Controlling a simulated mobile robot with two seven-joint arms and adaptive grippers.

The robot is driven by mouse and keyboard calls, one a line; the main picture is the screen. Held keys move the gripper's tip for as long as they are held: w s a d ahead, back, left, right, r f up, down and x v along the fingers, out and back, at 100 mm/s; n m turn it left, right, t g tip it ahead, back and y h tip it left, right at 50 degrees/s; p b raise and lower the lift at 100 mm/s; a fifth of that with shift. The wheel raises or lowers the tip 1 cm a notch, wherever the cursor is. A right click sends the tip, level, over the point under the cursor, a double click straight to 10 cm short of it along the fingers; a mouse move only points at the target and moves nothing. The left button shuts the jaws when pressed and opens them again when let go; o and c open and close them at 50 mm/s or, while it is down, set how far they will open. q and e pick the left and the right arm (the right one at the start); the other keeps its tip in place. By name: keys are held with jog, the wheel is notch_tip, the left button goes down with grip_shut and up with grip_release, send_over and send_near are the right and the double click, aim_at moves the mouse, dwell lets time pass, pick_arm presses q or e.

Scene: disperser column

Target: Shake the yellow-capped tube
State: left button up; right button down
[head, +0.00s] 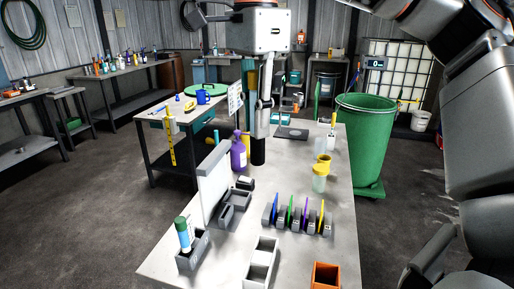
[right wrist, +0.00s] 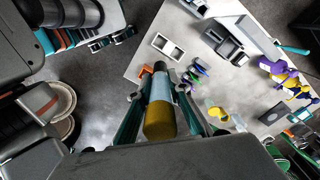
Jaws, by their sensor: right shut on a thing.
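The yellow-capped tube (right wrist: 160,122) is in my right gripper (right wrist: 161,97) in the right wrist view. Its yellow cap is towards the camera, and its pale blue-grey body reaches away from it to a dark end. The fingers are closed on the tube from both sides. In the head view my right arm comes down along the right edge, with part of the gripper (head: 427,262) at the lower right. The tube cannot be made out there. My left gripper is not in view.
The bench (head: 215,275) carries a green-capped tube (head: 182,235) in a grey holder, a rack of coloured cards (head: 298,224), an orange box (head: 326,276), a white two-part tray (head: 261,262) and a purple bottle (head: 238,155). A green bin (head: 362,140) stands behind the bench's right side.

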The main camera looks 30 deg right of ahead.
aim_at(255, 71)
jog(key=shift+f, duration=0.4)
notch_tip(255, 71, up, 11)
jog(key=p, duration=0.4)
jog(key=shift+a, duration=0.15)
notch_tip(255, 71, down, 11)
jog(key=b, duration=0.4)
notch_tip(255, 71, up, 11)
jog(key=p, duration=0.4)
notch_tip(255, 71, down, 11)
jog(key=b, duration=0.4)
notch_tip(255, 71, up, 11)
jog(key=p, duration=0.4)
jog(key=shift+f, duration=0.1)
notch_tip(255, 71, down, 11)
jog(key=b, duration=0.4)
